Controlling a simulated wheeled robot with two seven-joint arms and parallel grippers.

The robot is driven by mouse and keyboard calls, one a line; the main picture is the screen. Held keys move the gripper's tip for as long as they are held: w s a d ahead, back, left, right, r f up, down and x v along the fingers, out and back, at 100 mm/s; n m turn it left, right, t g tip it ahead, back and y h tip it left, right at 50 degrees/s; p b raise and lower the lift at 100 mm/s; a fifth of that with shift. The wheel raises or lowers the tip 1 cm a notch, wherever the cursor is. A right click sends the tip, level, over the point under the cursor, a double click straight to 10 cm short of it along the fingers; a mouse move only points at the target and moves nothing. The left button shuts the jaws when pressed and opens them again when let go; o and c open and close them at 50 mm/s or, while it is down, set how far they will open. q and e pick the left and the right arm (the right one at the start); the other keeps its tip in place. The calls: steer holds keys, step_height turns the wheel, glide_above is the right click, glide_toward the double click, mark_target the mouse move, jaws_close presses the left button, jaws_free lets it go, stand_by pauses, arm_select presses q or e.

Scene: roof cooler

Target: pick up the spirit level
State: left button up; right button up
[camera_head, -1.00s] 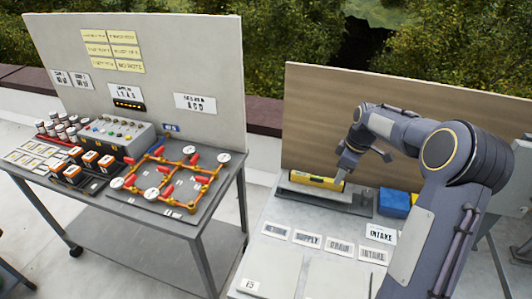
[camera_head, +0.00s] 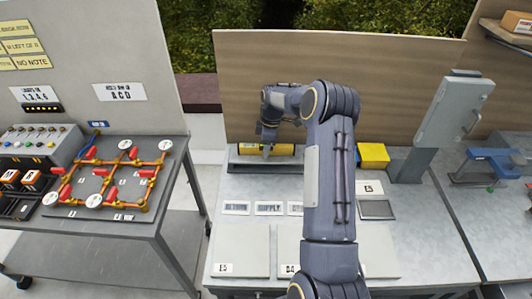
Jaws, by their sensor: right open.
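The spirit level (camera_head: 283,149) is a yellow bar lying in a grey holder (camera_head: 240,162) at the back of the right-hand bench, close to the wooden backboard. My right gripper (camera_head: 267,153) points down at the level, with its fingertips in front of the bar's left part. The fingers are small in this view, and I cannot tell whether they touch it. My right arm hides the right end of the level and part of the holder. My left gripper does not show.
A yellow box (camera_head: 373,155) stands right of my arm, near a grey upright panel (camera_head: 452,112). White label cards (camera_head: 236,208) and flat plates (camera_head: 243,250) lie on the bench front. A pipe board (camera_head: 105,178) with red valves sits on the left table. A gap separates the tables.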

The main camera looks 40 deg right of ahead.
steer(key=shift+r, duration=0.1)
jaws_close()
stand_by(0.3)
